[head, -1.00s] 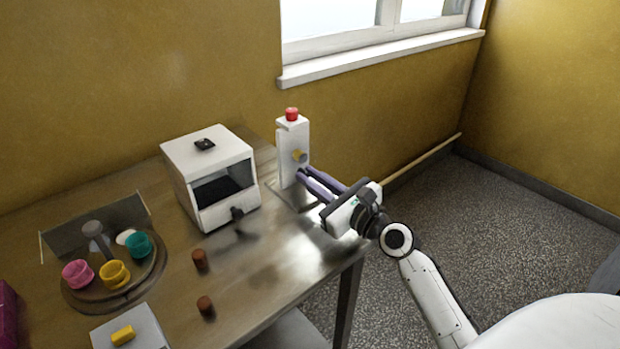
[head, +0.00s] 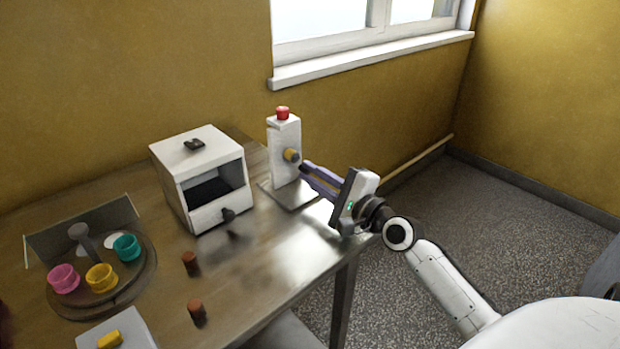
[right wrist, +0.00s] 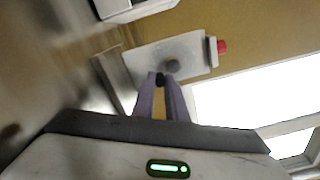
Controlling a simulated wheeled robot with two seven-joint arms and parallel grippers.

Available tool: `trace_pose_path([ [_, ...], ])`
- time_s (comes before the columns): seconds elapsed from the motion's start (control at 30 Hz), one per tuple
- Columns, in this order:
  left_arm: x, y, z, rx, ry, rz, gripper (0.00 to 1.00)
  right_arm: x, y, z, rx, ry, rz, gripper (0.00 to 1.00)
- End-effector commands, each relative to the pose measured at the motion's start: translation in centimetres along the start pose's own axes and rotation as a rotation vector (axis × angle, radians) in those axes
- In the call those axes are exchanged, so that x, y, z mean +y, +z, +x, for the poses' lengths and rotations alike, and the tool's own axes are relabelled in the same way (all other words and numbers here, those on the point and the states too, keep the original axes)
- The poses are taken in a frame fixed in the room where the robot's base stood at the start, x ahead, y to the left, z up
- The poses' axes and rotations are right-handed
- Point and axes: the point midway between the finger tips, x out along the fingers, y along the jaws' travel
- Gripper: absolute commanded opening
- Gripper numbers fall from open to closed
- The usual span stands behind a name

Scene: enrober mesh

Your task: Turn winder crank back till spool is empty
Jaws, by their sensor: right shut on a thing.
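The winder is a white upright post (head: 285,172) with a red knob (head: 282,113) on top, at the back right of the table. A yellow and grey hub (head: 291,155) sits on its front face. My right gripper (head: 304,168) is at the lower right of the hub, its purple fingers pointing at the post. In the right wrist view its fingertips (right wrist: 160,82) are shut on a small dark crank handle (right wrist: 160,78), just beside the hub (right wrist: 173,67). The crank arm is mostly hidden, and I cannot tell whether thread is on the spool. My left gripper is out of view.
A white box (head: 200,155) with an open front stands left of the winder. Further left are a round tray (head: 65,308) with coloured cups, and two brown cylinders (head: 190,262) stand in front. The table's right edge is near my right arm; floor lies beyond.

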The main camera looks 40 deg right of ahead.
Motion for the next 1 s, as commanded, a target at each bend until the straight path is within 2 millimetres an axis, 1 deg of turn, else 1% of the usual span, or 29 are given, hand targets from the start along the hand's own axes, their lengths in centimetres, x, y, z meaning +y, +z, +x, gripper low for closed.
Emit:
trace_pose_path([
  [0.3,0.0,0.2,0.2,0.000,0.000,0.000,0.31,-0.6,-0.5,0.0,-0.002,0.003,-0.305,0.00],
  [0.6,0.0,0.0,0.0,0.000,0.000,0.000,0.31,-1.3,-0.8,0.0,-0.003,0.002,-0.567,0.00],
  [0.8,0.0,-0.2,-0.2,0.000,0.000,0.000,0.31,-1.7,-0.8,0.0,-0.003,0.002,-0.697,0.00],
  [1.0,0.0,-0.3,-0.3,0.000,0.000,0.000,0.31,-1.9,-0.8,0.0,-0.003,0.002,-0.779,0.00],
])
